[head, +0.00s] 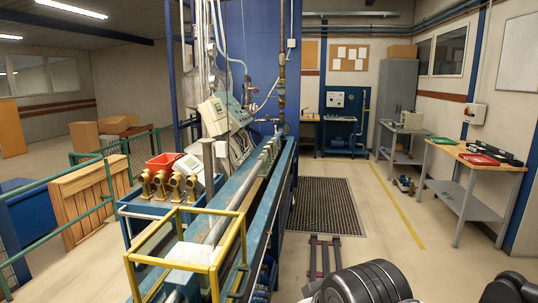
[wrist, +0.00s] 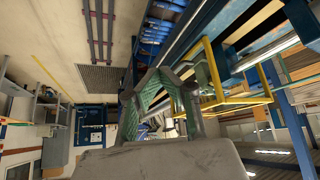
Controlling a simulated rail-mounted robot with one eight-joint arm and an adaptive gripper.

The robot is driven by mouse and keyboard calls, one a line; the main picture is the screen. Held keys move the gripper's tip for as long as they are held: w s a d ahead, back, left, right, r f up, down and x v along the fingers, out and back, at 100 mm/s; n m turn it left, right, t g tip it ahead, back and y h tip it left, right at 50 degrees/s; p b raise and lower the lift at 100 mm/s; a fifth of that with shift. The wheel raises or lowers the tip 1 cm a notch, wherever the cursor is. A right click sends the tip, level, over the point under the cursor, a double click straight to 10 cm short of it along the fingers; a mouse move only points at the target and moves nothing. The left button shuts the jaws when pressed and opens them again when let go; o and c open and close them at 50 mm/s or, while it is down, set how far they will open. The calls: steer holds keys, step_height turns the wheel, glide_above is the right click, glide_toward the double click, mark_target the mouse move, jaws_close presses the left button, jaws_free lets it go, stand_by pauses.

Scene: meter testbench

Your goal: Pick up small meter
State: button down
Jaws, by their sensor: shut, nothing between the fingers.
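Several small brass meters (head: 160,185) stand in a row in a blue tray (head: 130,210), left of the long test bench in the head view. I cannot make out any meter in the wrist view. My gripper (wrist: 163,78) shows in the wrist view, its two greenish fingers drawn together and holding nothing. It is apart from the meters. The gripper itself is not visible in the head view, where only dark parts of my arm show at the bottom right.
A yellow frame (head: 215,268) stands in front of the tray; it also shows in the wrist view (wrist: 212,70). A red bin (head: 163,160) sits behind the meters. The blue bench (head: 262,190) runs away from me. Open floor and a dark mat (head: 328,205) lie to its right.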

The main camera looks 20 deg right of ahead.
steer(key=c, duration=0.9)
jaws_free()
steer(key=shift+o, duration=0.2)
